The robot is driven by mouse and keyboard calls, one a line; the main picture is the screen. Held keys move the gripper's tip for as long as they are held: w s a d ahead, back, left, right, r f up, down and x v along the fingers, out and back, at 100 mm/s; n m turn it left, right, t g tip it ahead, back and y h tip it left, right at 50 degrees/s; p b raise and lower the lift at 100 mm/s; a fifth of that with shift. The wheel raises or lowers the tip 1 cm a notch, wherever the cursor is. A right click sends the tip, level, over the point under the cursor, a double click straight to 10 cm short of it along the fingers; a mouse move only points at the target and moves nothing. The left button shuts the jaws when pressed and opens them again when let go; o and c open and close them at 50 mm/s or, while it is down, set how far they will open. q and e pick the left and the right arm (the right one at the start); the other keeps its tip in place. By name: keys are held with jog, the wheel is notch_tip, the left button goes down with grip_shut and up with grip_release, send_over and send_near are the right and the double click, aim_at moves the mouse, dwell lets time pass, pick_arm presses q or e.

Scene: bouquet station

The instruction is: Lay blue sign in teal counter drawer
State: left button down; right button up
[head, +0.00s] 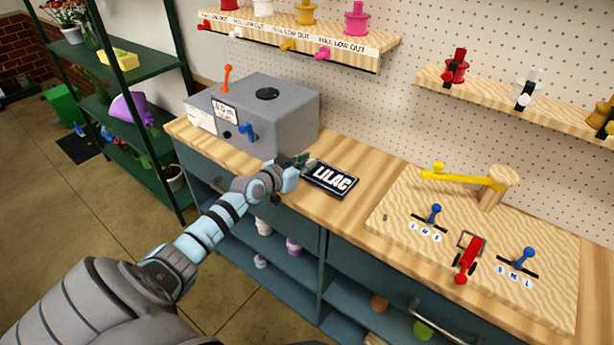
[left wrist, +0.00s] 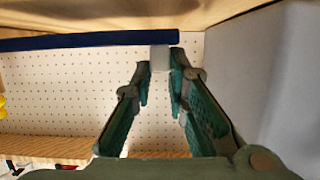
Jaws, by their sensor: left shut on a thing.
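The blue sign (head: 330,180) is a dark navy plate with white "LILAC" lettering, lying on the wooden counter right of the grey box. In the left wrist view its edge is a long blue strip (left wrist: 80,43) with a pale grey tab (left wrist: 160,58) on it. My left gripper (head: 301,161) is at the sign's left end. In the left wrist view its fingertips (left wrist: 160,68) are closed on the tab. The teal counter's drawer front (head: 365,268), below the top, looks shut; a metal bar handle (head: 440,325) shows at lower right. My arm partly hides the counter's left front.
The grey box (head: 265,110) with orange and blue levers stands close left of my gripper. A sandy board (head: 400,225) with levers and a yellow arm lies to the right. Peg shelves (head: 300,40) hang above. Open shelves below the drawers hold pots.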

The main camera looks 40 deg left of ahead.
pick_arm(q)
notch_tip(320, 180, down, 3)
jog(key=shift+r+b, duration=0.15)
jog(key=shift+b, duration=0.3)
jog(key=shift+r, duration=0.15)
jog(key=c, duration=1.9)
grip_release()
jog(key=shift+f, duration=0.2)
jog(key=shift+c, duration=0.2)
jog(key=o, duration=0.4)
jog(key=shift+r, duration=0.1)
jog(key=shift+c, duration=0.2)
